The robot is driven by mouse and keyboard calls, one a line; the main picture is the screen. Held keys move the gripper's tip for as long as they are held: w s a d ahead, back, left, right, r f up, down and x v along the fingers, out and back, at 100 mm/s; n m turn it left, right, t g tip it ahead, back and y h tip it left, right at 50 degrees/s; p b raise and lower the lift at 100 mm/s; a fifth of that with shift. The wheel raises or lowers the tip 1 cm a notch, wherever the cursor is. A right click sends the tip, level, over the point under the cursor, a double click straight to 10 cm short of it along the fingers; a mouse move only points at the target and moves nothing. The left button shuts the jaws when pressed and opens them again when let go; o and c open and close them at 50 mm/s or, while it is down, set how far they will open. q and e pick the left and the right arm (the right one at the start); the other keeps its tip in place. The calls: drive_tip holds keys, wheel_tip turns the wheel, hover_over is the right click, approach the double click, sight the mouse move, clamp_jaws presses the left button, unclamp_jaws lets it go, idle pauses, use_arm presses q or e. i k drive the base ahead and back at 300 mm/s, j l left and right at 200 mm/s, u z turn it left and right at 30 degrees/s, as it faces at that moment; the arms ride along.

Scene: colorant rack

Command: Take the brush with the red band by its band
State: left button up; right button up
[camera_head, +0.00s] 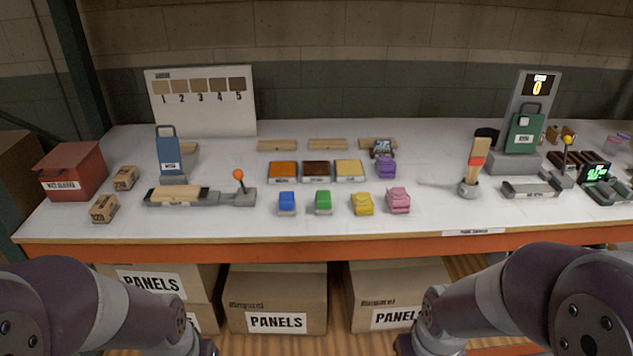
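The brush (480,150) stands slightly tilted at the right of the table, its lower end in a small grey holder (468,190). Its body is light wood, and the red band (477,160) goes around it about midway up. The band faces me uncovered. A black piece (487,133) shows at or behind the brush's top; I cannot tell if it belongs to it. My two arms come in low at the left and right, in front of the table and well short of the brush. Both grippers are below the picture's edge.
A grey lever device (535,190) and a green clamp-like unit (522,133) stand right of the brush. Pink (398,200) and yellow (362,204) blocks lie to its left. The table's orange front edge (330,248) lies between my arms and the tabletop (330,224).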

sight(480, 146)
drive_tip(key=i+l, duration=0.25)
drive_tip(key=i, duration=0.15)
drive_tip(key=i+l+z, duration=0.1)
drive_tip(key=i+l, duration=0.15)
drive_tip(key=i, duration=0.2)
drive_tip(key=i+l, duration=0.2)
drive_tip(key=i, duration=0.2)
